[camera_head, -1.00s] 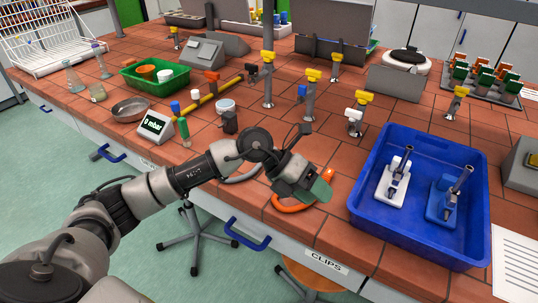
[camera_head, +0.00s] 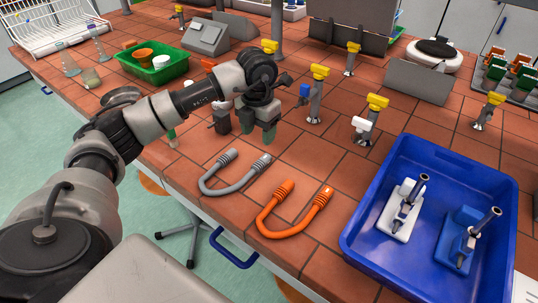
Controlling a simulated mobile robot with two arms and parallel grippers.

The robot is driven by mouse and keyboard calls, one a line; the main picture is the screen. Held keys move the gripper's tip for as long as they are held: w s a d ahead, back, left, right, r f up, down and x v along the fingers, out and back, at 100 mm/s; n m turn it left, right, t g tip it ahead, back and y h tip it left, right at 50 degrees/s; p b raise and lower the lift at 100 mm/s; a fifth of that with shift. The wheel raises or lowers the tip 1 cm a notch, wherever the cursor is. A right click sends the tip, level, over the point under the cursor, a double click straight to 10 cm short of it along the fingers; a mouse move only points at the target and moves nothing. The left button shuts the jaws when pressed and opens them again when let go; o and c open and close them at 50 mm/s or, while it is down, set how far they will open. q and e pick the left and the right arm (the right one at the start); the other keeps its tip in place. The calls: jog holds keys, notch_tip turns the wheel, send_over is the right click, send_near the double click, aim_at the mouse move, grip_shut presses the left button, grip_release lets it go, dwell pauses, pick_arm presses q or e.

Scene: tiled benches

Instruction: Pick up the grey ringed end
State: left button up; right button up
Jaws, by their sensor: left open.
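A grey U-shaped hose (camera_head: 215,188) lies on the tiled bench, with a grey ringed end (camera_head: 261,163) at its right and another ringed end (camera_head: 228,156) at its upper left. My left gripper (camera_head: 257,127) is open and empty, with its fingers pointing down. It is beyond the hose in the picture, above and behind the ringed ends, and apart from them. My right gripper does not show.
An orange U-shaped hose (camera_head: 274,229) lies just right of the grey one. A blue tray (camera_head: 357,220) with two small instruments stands at the right. Gas taps (camera_head: 316,95) stand behind. A green basket (camera_head: 140,74) is at the back left.

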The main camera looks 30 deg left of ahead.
pick_arm(q)
send_over(261, 161)
jog(key=s, duration=0.1)
jog(key=f, duration=0.4)
jog(key=shift+a+f+p, duration=0.15)
jog(key=shift+a+p, duration=0.05)
jog(key=shift+p, duration=0.15)
jog(key=shift+w+f, duration=0.1)
jog(key=shift+f, duration=0.15)
jog(key=f, duration=0.1)
jog(key=f+p, duration=0.1)
jog(key=f, duration=0.2)
jog(key=shift+w+d+f+p, duration=0.2)
jog(key=shift+w+f+p, duration=0.05)
jog(key=shift+w+p, duration=0.15)
jog(key=shift+f, duration=0.3)
jog(key=c, duration=1)
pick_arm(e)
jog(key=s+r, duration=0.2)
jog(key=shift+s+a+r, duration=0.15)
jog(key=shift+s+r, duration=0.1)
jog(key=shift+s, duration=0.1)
pick_arm(q)
jog(key=shift+r, duration=0.1)
